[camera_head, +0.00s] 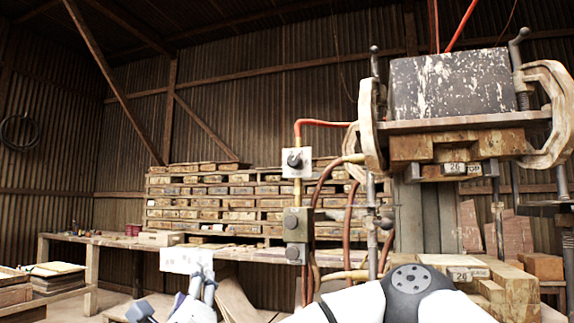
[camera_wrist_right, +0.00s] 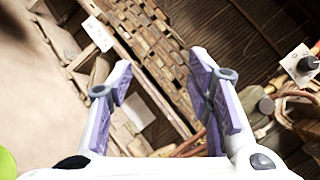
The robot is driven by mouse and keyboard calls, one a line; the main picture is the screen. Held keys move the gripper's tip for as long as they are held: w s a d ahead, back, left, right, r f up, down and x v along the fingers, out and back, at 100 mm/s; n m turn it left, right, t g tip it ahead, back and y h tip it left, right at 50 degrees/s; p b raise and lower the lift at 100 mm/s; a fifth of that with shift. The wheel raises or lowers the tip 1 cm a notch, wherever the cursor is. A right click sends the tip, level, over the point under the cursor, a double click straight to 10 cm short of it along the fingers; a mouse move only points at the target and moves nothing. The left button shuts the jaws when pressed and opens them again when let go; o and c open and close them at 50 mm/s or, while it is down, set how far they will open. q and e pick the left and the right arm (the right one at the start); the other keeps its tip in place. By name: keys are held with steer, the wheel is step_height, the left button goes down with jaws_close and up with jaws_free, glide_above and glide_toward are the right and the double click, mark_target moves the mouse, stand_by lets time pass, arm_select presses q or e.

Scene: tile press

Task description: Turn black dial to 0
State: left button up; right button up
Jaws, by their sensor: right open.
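A black dial (camera_head: 294,158) sits on a white plate at the top of the pipe-mounted control boxes, in the middle of the head view. In the right wrist view the dial (camera_wrist_right: 307,63) shows at the right edge. Its markings are too small to read. My right gripper (camera_head: 172,292) is low in the head view, left of and below the dial and apart from it. In the right wrist view its purple-padded fingers (camera_wrist_right: 165,85) are spread with nothing between them. My left gripper is not in view.
Below the dial are a grey control box (camera_head: 297,224) and red and brown hoses. The tile press (camera_head: 452,85) stands at the right. A long workbench (camera_head: 110,240) and stacked wooden pallets (camera_head: 200,205) are behind. A white sheet (camera_head: 187,260) hangs at the bench front.

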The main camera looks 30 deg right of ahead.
steer(key=s+d+r+m+h, duration=0.2)
steer(key=d+r+m+h, duration=0.4)
steer(key=r, duration=0.4)
steer(key=m+g+h, duration=0.5)
steer(key=m, duration=0.6)
glide_toward(293, 163)
steer(key=shift+g, duration=0.4)
steer(key=x, duration=0.8)
steer(key=shift+w+a, duration=0.1)
steer(key=shift+w+d+r, duration=0.15)
steer(key=shift+d+r, duration=0.1)
steer(key=shift+r, duration=0.05)
steer(key=shift+c, duration=0.2)
jaws_close()
